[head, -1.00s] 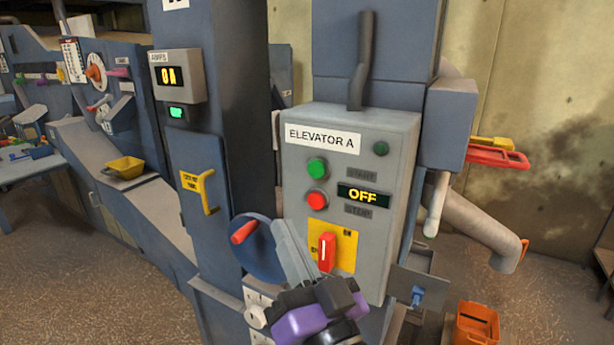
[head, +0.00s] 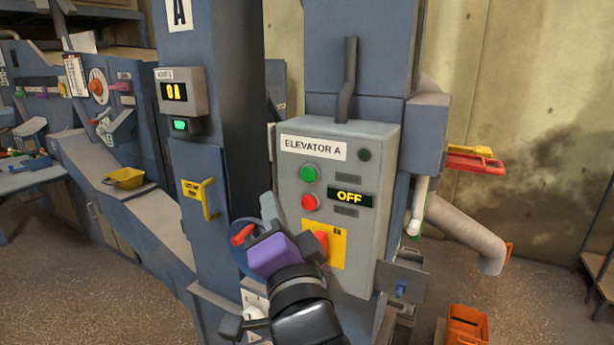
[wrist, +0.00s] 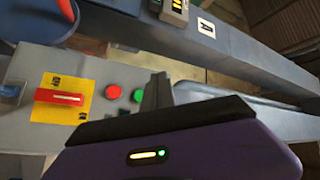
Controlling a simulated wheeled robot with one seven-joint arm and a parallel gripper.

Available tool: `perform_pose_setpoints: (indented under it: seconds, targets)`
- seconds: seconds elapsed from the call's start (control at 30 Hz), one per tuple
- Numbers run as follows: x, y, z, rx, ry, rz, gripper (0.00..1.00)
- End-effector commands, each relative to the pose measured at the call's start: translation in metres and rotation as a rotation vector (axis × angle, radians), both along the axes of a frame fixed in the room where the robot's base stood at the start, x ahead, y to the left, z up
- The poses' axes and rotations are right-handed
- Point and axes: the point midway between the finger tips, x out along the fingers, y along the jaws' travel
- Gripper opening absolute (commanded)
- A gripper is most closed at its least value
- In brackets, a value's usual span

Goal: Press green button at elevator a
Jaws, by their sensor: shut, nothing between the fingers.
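The green button (head: 308,174) sits on the grey ELEVATOR A box (head: 338,262), above the red button (head: 311,202). In the wrist view the green button (wrist: 137,95) is just left of my gripper's fingers. The display (head: 351,196) reads OFF. A red rotary switch (head: 321,240) on a yellow plate is partly hidden by my gripper. My gripper (head: 268,205) is in front of the box's lower left side, fingers pointing up, shut and empty. In the wrist view my gripper (wrist: 156,90) overlaps the panel. It appears apart from the green button.
A blue wheel with a red handle (head: 243,234) is left of my gripper. A blue door with a yellow handle (head: 209,198) stands left of the box. A grey pipe (head: 465,235) and an orange bin (head: 466,326) are at the right.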

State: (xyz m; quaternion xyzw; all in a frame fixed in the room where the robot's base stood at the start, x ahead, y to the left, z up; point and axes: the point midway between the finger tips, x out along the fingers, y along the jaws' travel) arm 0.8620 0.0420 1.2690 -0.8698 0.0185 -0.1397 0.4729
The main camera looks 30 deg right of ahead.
Motion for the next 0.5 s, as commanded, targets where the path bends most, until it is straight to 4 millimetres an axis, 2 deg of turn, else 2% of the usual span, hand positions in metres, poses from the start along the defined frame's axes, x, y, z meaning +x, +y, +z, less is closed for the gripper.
perform_pose_setpoints:
  seconds: [0.27, 0.5]
  targets:
    - [0.005, -0.008, 0.001, -0.003, -0.001, -0.002, 0.0]
    - [0.023, -0.032, 0.002, -0.001, 0.0, -0.003, 0.0]
